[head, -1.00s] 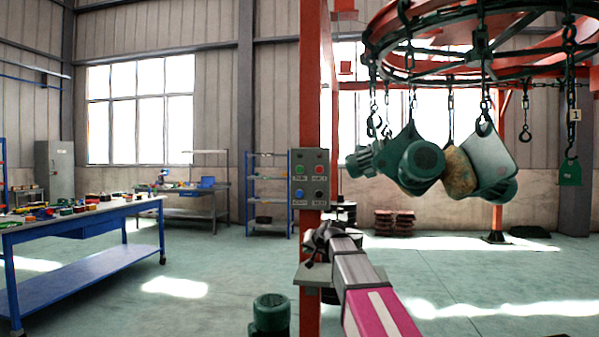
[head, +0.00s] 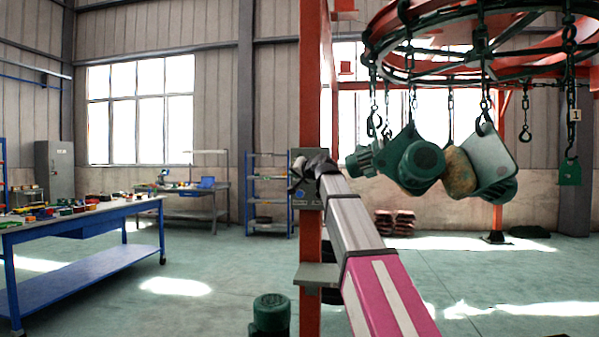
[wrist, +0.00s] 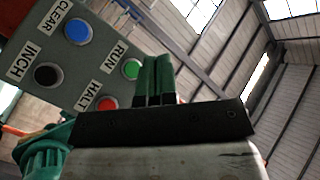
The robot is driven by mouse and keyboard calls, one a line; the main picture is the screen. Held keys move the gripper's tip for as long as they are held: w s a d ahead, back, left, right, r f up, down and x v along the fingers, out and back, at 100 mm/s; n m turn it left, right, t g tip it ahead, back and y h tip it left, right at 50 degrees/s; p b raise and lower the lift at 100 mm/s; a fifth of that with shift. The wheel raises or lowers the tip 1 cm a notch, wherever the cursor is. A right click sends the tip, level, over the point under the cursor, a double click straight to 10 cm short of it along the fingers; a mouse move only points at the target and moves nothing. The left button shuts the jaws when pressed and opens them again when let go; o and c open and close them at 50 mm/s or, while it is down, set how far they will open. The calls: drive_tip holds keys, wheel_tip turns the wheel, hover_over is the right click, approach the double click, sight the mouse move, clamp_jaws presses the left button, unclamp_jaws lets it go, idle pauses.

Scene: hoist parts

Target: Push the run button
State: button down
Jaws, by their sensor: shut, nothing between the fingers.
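The grey control box (wrist: 62,72) fills the left of the wrist view. Its run button (wrist: 131,69) is green, between the RUN label and my gripper's fingers. The other buttons are blue CLEAR, black INCH and red HALT. My gripper (wrist: 153,78) is shut and empty, its green fingers right beside the run button and slightly overlapping its edge in the picture. I cannot tell whether they touch it. In the head view my gripper (head: 296,178) is in front of the upper part of the control box (head: 303,204) and hides the run button.
The box is mounted on an orange post (head: 311,80) with a small grey shelf (head: 316,275) below. To the right, green motors and plates hang on chains from a round overhead rack (head: 460,70). A blue workbench (head: 90,215) stands left, with open floor between.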

idle(0.3)
drive_tip(key=w+d, duration=0.1)
drive_tip(key=w, duration=0.7)
drive_tip(key=shift+w+d, duration=0.35)
idle(1.9)
drive_tip(key=shift+w+d, duration=0.1)
drive_tip(key=shift+w, duration=0.3)
